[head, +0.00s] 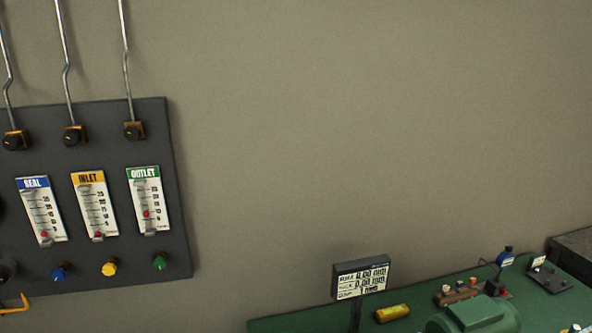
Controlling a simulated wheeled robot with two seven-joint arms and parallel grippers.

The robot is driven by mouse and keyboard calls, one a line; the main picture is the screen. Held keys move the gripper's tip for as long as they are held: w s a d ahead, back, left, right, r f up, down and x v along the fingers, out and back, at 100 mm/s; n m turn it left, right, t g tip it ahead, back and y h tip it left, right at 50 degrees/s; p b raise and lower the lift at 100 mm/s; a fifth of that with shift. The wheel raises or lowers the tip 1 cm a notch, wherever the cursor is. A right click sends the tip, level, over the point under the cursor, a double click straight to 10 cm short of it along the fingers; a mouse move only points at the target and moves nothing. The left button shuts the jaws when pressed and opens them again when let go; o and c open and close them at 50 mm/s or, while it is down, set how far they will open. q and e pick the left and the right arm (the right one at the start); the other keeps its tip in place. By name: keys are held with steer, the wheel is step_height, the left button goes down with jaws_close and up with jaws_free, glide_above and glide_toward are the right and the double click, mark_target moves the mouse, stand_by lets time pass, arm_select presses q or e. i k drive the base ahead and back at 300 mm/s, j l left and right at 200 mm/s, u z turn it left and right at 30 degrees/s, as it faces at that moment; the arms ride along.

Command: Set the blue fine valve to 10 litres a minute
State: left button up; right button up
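The blue fine valve (61,271) is a small knob at the bottom of the dark wall panel (120,140), at the left of the head view. Above it is the flow meter with the blue SEAL label (41,208). Its red float (43,235) sits near the bottom of the scale; the exact reading is too small to tell. Neither of my grippers is in view.
Yellow (109,268) and green (160,261) knobs sit right of the blue one, under the INLET (95,203) and OUTLET (149,200) meters. A green bench (285,323) at lower right bears a display (361,279) and a green machine (473,316). The wall between is bare.

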mark_target(58, 275)
steer(key=u, duration=1.25)
